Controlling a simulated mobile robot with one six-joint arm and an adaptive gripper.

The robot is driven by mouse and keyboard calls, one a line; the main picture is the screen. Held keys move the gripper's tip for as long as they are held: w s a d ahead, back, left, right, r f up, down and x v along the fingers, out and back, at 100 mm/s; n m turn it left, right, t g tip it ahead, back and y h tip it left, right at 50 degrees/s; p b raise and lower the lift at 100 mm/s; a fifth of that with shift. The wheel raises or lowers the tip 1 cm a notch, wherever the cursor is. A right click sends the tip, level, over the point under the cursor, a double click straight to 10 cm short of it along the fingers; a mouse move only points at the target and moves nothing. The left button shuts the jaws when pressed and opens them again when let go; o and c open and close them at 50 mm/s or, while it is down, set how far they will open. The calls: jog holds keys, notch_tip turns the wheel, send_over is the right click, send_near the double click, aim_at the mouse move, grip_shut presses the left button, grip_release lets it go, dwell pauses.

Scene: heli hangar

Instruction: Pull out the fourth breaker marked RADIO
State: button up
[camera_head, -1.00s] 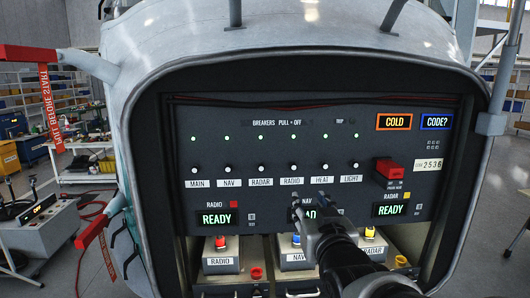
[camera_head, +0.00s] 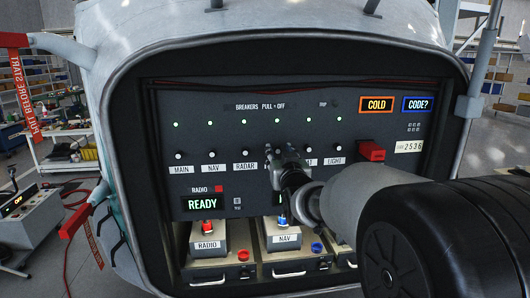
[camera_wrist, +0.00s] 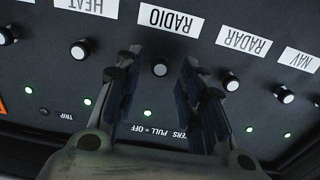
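The breaker panel (camera_head: 220,135) carries a row of small white-tipped knobs, each with a green light above. In the wrist view, which is upside down, the RADIO breaker (camera_wrist: 160,68) lies between my gripper's fingers, under its RADIO label (camera_wrist: 166,19). My gripper (camera_wrist: 160,60) is open, one finger on each side of the knob, with gaps visible on both sides. In the head view my gripper (camera_head: 284,153) is at the panel and hides the RADIO knob and label. I cannot tell how far the fingertips are from the panel.
The RADAR breaker (camera_wrist: 231,82) and HEAT breaker (camera_wrist: 79,50) flank the fingers closely. A red guarded switch (camera_head: 371,150) stands out at the right. My arm hides the panel's lower right.

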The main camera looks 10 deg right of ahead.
jog(key=shift+w, duration=0.9)
grip_shut()
